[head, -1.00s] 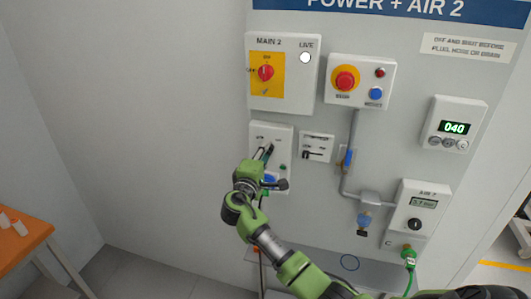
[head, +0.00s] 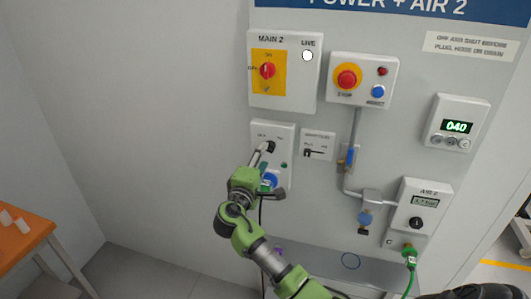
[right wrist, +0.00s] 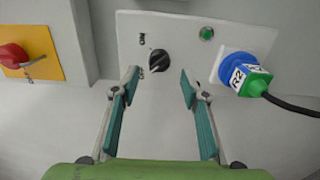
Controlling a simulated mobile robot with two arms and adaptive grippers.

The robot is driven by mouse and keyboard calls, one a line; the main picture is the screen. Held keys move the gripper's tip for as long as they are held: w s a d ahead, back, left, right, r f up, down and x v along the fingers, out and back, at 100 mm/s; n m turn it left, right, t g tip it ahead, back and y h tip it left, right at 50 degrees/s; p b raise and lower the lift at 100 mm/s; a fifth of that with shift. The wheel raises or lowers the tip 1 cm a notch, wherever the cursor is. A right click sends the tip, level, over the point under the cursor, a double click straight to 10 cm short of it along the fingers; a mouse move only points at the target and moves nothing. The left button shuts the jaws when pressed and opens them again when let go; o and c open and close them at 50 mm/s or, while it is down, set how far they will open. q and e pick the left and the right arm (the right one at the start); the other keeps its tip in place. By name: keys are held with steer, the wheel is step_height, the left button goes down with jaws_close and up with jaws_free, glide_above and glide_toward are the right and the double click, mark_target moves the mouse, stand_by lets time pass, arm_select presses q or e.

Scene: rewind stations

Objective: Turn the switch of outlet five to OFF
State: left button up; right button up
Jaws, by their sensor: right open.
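The outlet box (head: 285,133) is a white panel on the wall below MAIN 2. Its black rotary switch (right wrist: 158,60) has ON and OFF labels beside it, and its white mark points toward the OFF label. The switch also shows in the head view (head: 270,147). A green lamp (right wrist: 207,34) and a blue socket (right wrist: 226,62) with a green-and-white plug marked R2 (right wrist: 251,79) are on the same panel. My right gripper (right wrist: 158,76) is open, its teal-padded fingers on either side of the switch, apart from it. No outlet number is readable.
Above are the MAIN 2 red switch (head: 267,70) and the red stop button (head: 346,77). A small adapter panel (head: 318,145) is just right of the outlet. A black cable (right wrist: 292,105) leaves the plug. The wall on the left is bare.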

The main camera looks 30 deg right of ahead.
steer(key=v, duration=0.7)
steer(key=shift+s+a, duration=0.25)
steer(key=shift+a, duration=0.05)
steer(key=s+a+f+n+g+y+b, duration=0.1)
steer(key=s+a+f+y, duration=0.15)
steer(key=f, duration=1.35)
steer(key=s+a+f+n+g+y+b, duration=0.15)
steer(key=f+y, duration=0.25)
steer(key=f, duration=1.2)
steer(key=s+a+f+m+g+y, duration=0.1)
steer(key=s+a+f+g+y, duration=0.1)
steer(key=s+f, duration=0.65)
steer(key=s+a+f+g+y, duration=0.2)
steer(key=s+f, duration=0.4)
steer(key=f, duration=0.6)
steer(key=s+f+m+g+y, duration=0.1)
steer(key=s+f, duration=0.4)
steer(key=s, duration=0.6)
steer(key=s+a+f+m+g+y+b, duration=0.1)
steer(key=s+f+m, duration=0.3)
steer(key=s, duration=0.8)
steer(key=s+a+f+m+g+y+b, duration=0.1)
steer(key=s+f+m+g, duration=0.1)
steer(key=s+f, duration=0.5)
steer(key=s, duration=0.5)
steer(key=shift+f, duration=0.4)
